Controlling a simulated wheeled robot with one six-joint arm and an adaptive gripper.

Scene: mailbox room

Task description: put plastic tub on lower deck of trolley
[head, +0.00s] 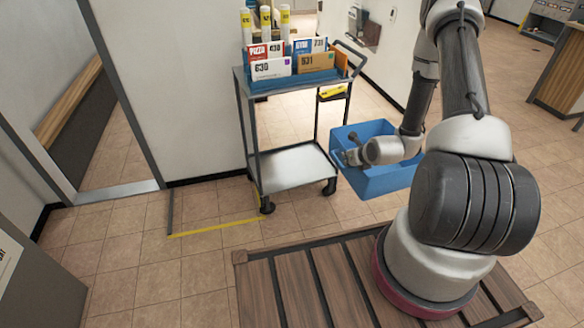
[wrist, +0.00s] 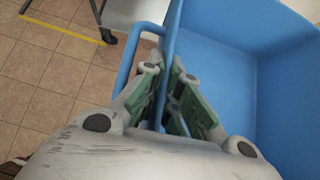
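The plastic tub (head: 375,184) is a blue open box just right of the trolley in the head view. It looks empty and seems held off the floor. My gripper (head: 350,157) is at its left side. In the wrist view my gripper (wrist: 168,85) has one green-padded finger on each side of the tub's wall, beside a loop handle, and is shut on that wall. The tub's inside (wrist: 235,85) fills the right of that view. The trolley's lower deck (head: 290,166) is a bare pale tray near the floor, left of the tub.
The trolley's top deck (head: 292,82) carries a blue bin of mail and several yellow-capped tubes. Its posts and handle stand near the tub. A white wall (head: 165,90) is behind it. Yellow tape (head: 215,227) marks the tiled floor in front. A wooden slatted platform (head: 310,285) lies under my arm.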

